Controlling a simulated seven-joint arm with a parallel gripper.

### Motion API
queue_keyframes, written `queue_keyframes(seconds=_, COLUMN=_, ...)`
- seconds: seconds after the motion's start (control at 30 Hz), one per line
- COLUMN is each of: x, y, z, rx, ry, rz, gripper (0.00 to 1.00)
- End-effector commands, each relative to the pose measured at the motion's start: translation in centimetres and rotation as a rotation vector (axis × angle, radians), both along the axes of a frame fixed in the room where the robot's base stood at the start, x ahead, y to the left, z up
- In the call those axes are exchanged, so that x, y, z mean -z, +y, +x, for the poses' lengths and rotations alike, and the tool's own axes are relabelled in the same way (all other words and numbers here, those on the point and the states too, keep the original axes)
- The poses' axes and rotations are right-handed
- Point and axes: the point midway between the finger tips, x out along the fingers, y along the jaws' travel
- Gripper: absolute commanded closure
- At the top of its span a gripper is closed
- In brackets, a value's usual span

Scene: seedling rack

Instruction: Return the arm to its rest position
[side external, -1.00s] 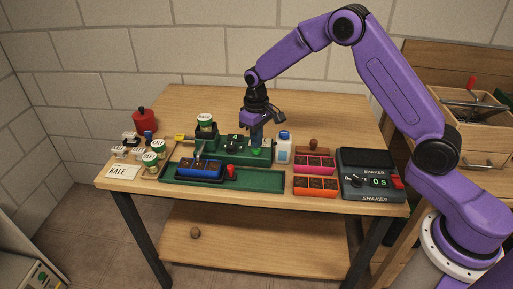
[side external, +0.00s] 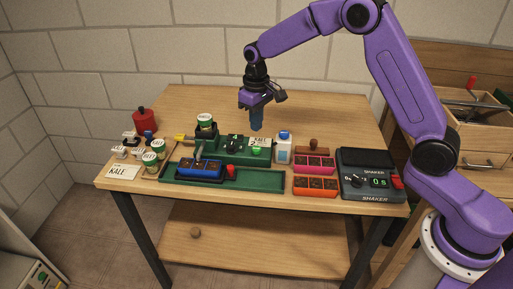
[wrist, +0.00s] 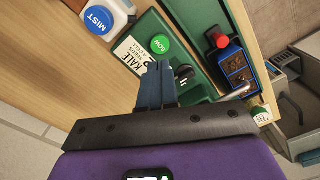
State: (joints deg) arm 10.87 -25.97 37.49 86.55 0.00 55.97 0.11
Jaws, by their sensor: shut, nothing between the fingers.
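My gripper (side external: 256,127) hangs pointing down above the back of the wooden table, over the green station (side external: 225,153). Its blue fingers are together with nothing between them. In the wrist view the two fingers (wrist: 157,82) lie side by side, and the station's kale card (wrist: 134,50) and green button (wrist: 162,44) show just beyond them. The fingertips are clear of the station in the side view.
A blue seedling tray (side external: 200,169) sits on the green base (side external: 255,181). A white mist bottle (side external: 284,150), pink tray (side external: 315,164), orange tray (side external: 316,187) and shaker (side external: 371,180) stand to the right. Several cups and a red pot (side external: 144,120) are left. The table's back is clear.

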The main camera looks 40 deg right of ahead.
Motion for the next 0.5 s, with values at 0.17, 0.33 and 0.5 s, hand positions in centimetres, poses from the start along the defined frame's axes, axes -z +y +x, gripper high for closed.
queue_keyframes(seconds=0.17, x=0.0, y=0.0, z=0.0, rx=0.0, ry=0.0, rz=0.0, gripper=1.0)
queue_keyframes(seconds=0.33, x=-0.2, y=0.2, z=-0.3, rx=-0.008, ry=-0.001, rz=0.0, gripper=1.0)
queue_keyframes(seconds=0.5, x=-1.7, y=1.7, z=-3.0, rx=-0.076, ry=-0.005, rz=0.001, gripper=1.0)
